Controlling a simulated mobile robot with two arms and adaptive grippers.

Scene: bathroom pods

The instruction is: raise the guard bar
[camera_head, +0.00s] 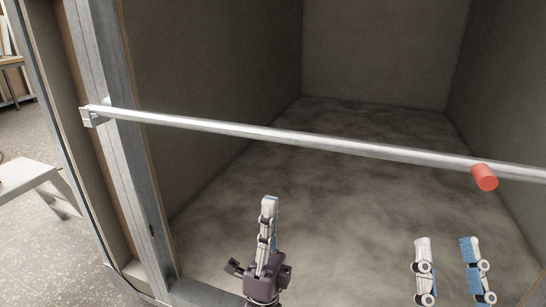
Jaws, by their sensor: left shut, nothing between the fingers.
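The guard bar (300,138) is a long silver bar across the front of the open pod. It slopes slightly down to the right and runs out of the picture there. Its left end sits at a metal bracket (90,116) on the door frame. A red cylindrical handle (485,177) sticks out from the bar near the right. My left gripper (269,203) is shut and empty, pointing up, below the bar's middle in the picture. My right gripper (447,241) is open, its two fingers apart, below the red handle and apart from it.
The pod has dark walls and a mottled grey floor (340,205), with no objects inside. A metal and wood door frame (125,140) stands at the left. Outside it are a white bench (32,178) and a table (12,62) on speckled floor.

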